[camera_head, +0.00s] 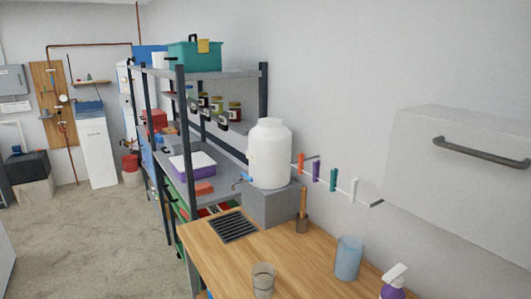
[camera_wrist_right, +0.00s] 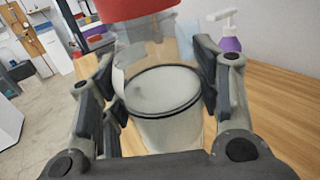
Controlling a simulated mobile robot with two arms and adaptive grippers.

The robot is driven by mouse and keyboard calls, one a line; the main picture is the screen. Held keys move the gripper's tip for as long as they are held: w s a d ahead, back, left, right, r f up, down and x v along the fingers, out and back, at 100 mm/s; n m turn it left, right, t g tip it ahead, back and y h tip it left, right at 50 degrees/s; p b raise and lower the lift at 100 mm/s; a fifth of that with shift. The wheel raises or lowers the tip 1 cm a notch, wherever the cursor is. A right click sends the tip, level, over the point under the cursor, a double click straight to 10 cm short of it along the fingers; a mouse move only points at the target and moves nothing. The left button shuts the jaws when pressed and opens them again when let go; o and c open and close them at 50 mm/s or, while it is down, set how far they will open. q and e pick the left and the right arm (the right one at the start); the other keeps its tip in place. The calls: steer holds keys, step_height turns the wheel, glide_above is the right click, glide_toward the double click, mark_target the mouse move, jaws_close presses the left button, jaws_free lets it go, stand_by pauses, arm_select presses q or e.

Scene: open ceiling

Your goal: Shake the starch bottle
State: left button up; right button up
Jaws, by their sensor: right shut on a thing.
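My right gripper (camera_wrist_right: 160,90) shows in the right wrist view, its dark fingers on both sides of a pale round container (camera_wrist_right: 165,132) with a dark rim. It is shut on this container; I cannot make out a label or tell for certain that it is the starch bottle. A see-through surface and a reddish piece (camera_wrist_right: 150,35) show above the rim, partly cut off. A purple spray bottle with a white trigger head (camera_head: 393,283) stands at the wooden table's near right; it also shows beyond the gripper in the right wrist view (camera_wrist_right: 229,42). Neither gripper shows in the head view.
The wooden table (camera_head: 218,268) holds a clear glass (camera_head: 263,281), a bluish cup (camera_head: 347,258) and a dark grate (camera_head: 233,227). A white tank (camera_head: 269,155) stands on a grey block (camera_head: 271,205). A metal shelf (camera_head: 182,125) is behind; a wall cabinet (camera_head: 450,175) juts out right.

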steer(key=shift+a, duration=0.3)
steer(key=shift+d, duration=0.65)
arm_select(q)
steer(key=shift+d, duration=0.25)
arm_select(e)
steer(key=shift+a, duration=0.3)
